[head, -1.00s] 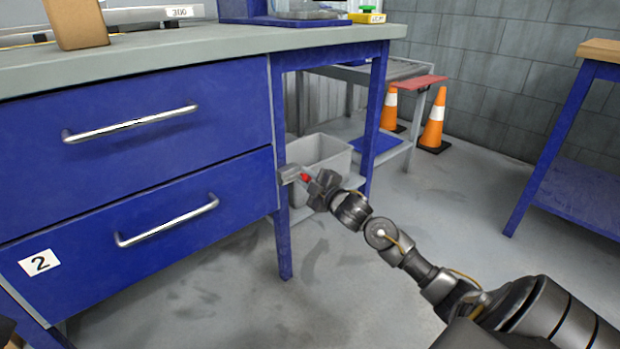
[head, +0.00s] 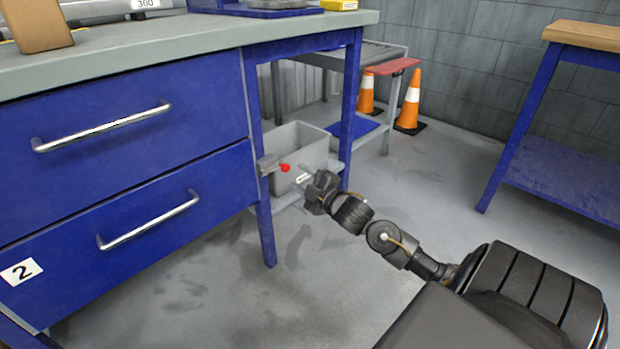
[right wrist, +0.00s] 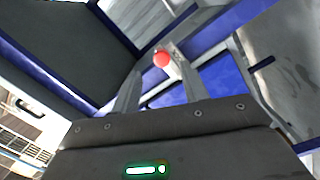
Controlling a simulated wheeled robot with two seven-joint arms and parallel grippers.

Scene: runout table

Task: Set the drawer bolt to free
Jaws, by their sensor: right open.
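The drawer bolt is a small grey metal fitting (head: 267,163) with a red knob (head: 285,168), at the right side of the blue drawer unit, beside the lower drawer (head: 150,215). My right gripper (head: 304,172) is open and empty, a short gap to the right of the knob. In the right wrist view the red knob (right wrist: 161,58) shows beyond and between the spread fingers of the right gripper (right wrist: 152,75), and neither finger is clearly touching it. The bolt's exact setting cannot be told. Both drawers look shut. My left gripper is not in view.
A grey bin (head: 312,148) stands behind the bolt on a low shelf under the bench. A blue table leg (head: 350,105) rises close behind my gripper. Traffic cones (head: 411,102) stand by the wall. The floor to the right is clear.

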